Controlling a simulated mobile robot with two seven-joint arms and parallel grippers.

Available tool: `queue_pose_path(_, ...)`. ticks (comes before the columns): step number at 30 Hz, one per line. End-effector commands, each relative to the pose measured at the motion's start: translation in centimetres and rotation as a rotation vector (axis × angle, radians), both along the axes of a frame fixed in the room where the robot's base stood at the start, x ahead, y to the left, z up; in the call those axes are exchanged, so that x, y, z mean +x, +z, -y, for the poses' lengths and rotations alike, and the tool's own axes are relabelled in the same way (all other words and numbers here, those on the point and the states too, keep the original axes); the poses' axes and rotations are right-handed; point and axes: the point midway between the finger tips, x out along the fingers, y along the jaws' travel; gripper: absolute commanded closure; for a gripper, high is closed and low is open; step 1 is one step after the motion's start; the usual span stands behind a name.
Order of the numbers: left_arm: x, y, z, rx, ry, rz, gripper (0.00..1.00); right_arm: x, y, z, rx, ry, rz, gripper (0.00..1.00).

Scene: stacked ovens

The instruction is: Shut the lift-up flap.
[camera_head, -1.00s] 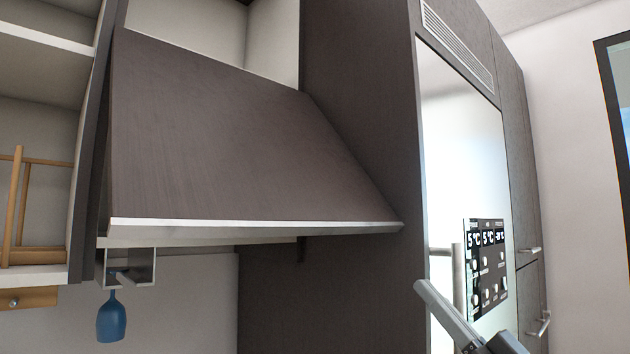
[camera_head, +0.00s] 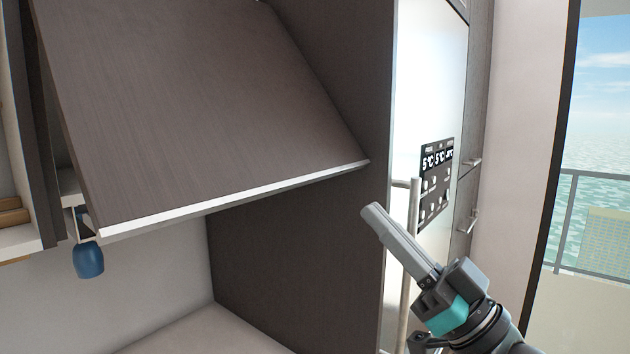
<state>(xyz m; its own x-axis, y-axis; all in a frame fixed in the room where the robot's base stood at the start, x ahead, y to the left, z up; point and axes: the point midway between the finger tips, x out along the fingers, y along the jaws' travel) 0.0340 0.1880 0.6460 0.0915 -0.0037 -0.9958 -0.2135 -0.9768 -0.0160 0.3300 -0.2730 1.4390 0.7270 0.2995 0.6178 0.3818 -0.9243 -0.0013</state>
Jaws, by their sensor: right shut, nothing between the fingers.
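The lift-up flap (camera_head: 200,105) is a dark wood-grain panel with a pale metal strip along its lower edge. It hangs tilted, its lower edge standing out toward me from the cabinet. My right gripper (camera_head: 371,211) comes in from the lower right. Its fingers are shut with nothing between them. It shows below and a little right of the flap's lower right corner, apart from the flap in the picture. My left gripper is out of view.
A tall dark side panel (camera_head: 290,250) stands right of the flap. Beyond it is a shiny fridge front with a display (camera_head: 436,180) and a vertical bar handle (camera_head: 410,260), partly behind my gripper. A blue glass (camera_head: 88,258) hangs below the flap at left. A window is at far right.

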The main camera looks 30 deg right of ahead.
Motion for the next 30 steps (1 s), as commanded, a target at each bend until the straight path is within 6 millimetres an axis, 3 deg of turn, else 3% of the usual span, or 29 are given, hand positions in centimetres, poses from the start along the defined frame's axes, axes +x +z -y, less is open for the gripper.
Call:
queue_pose_path(23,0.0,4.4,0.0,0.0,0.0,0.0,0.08,6.2,5.6,-2.6,-0.001,0.002,0.001,1.0)
queue_pose_path(30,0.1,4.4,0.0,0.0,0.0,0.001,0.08,8.2,3.4,-3.4,-0.001,0.001,-0.002,1.0)
